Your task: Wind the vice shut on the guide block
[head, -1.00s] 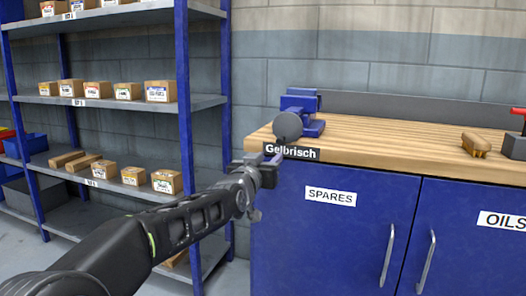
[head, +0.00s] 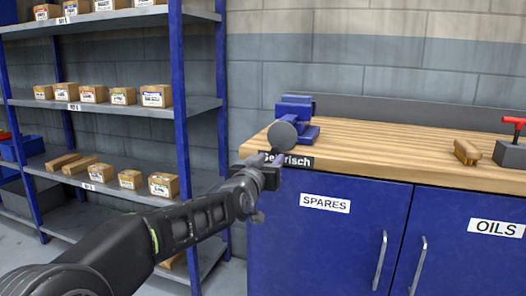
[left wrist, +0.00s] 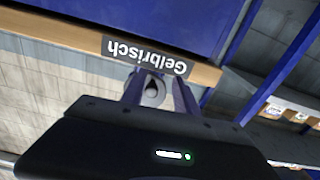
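The blue vice (head: 300,116) stands on the left end of the wooden bench, with a round grey disc (head: 283,135) at its front. I cannot make out the guide block; the space between the jaws does not show clearly. My left gripper (head: 270,157) is just below the disc, at the bench's front edge, over the Gelbrisch label. In the left wrist view its two fingers (left wrist: 160,92) stand apart, with a small grey rounded part (left wrist: 152,90) showing between them. It looks closer to one finger; contact is unclear. My right gripper is not in view.
A dark block with a red handle (head: 512,152) stands at the right. Blue cabinet doors (head: 325,240) are below; a blue shelf rack (head: 180,100) with boxes stands left.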

